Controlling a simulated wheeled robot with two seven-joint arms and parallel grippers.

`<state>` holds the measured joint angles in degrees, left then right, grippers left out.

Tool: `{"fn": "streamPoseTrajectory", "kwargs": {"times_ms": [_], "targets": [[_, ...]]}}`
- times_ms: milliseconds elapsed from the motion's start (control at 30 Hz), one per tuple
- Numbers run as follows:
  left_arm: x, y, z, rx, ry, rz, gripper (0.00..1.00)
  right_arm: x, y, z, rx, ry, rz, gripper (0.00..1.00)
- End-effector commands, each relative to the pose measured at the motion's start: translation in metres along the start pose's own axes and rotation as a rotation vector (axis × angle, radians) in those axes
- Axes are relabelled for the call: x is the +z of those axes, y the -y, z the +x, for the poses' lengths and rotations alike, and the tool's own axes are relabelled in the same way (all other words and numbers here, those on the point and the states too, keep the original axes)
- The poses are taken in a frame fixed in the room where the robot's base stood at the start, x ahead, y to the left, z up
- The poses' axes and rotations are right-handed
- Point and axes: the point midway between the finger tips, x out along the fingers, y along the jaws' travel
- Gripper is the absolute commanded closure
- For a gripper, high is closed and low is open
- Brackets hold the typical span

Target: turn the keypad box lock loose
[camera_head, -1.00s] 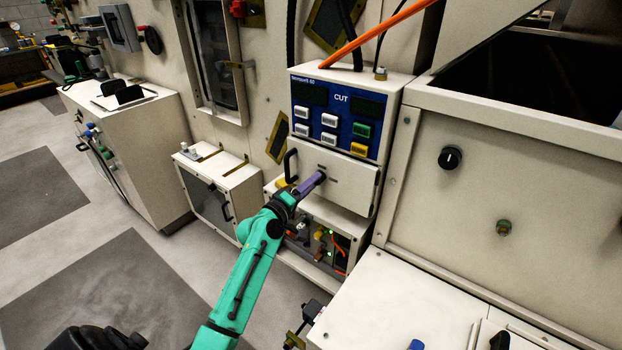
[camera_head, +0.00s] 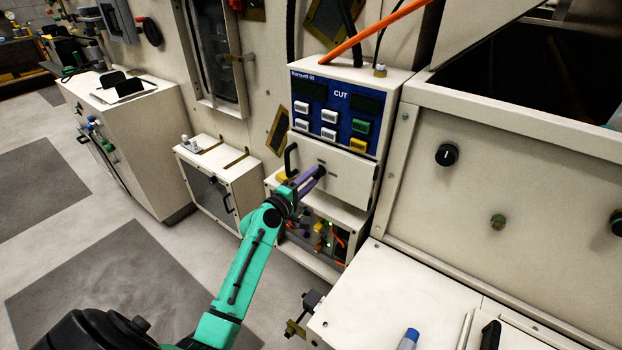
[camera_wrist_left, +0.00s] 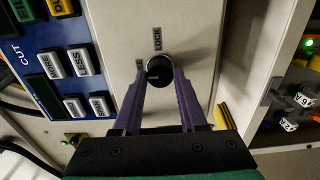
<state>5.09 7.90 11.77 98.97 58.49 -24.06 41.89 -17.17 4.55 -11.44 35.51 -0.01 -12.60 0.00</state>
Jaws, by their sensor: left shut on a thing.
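The keypad box (camera_head: 338,115) is a white cabinet with a blue panel of white, green and yellow buttons, marked "CUT". Below the panel is its white door (camera_head: 345,185) with a black handle on the left. The lock (camera_wrist_left: 160,69) is a round black knob on this door; in the left wrist view "LOCK" is printed beside it. My left gripper (camera_head: 318,172) reaches the door, and its two purple fingers (camera_wrist_left: 161,85) are shut on the knob, one on each side. In the head view the fingers hide most of the knob. My right gripper is not in view.
Below the door is an open bay (camera_head: 315,235) with orange wires and small lights. A large hopper panel with a black knob (camera_head: 447,155) stands to the right. A white bench (camera_head: 385,300) is in front at right. Grey floor (camera_head: 110,290) lies clear at left.

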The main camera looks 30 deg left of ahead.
Motion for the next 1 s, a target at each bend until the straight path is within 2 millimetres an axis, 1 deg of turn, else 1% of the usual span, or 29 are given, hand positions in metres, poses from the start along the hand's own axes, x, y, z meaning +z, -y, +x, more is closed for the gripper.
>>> {"fn": "streamPoseTrajectory", "kwargs": {"times_ms": [133, 167, 200, 233, 533, 667, 767, 1000], "targets": [[0.0, 0.001, 0.0, -0.001, 0.0, -0.003, 1.0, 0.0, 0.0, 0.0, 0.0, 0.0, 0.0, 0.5], [0.0, 0.001, 0.0, -0.001, 0.0, -0.003, 0.47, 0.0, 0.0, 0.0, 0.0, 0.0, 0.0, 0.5], [0.0, 0.001, 0.0, -0.001, 0.0, -0.002, 0.32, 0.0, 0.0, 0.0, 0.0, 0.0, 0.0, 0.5], [0.0, 0.001, 0.0, -0.001, 0.0, -0.002, 0.29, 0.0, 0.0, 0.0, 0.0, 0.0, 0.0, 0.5], [0.0, 0.001, -0.001, 0.0, 0.0, 0.0, 0.29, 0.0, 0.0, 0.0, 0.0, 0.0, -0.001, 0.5], [-0.001, 0.002, -0.013, -0.002, -0.001, 0.001, 0.29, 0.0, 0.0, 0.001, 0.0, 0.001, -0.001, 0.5], [0.0, 0.003, -0.035, -0.003, 0.0, 0.002, 0.29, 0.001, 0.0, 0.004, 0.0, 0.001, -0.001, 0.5], [0.0, 0.006, -0.107, -0.005, 0.0, 0.002, 0.29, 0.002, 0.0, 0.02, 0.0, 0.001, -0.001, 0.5]]}}
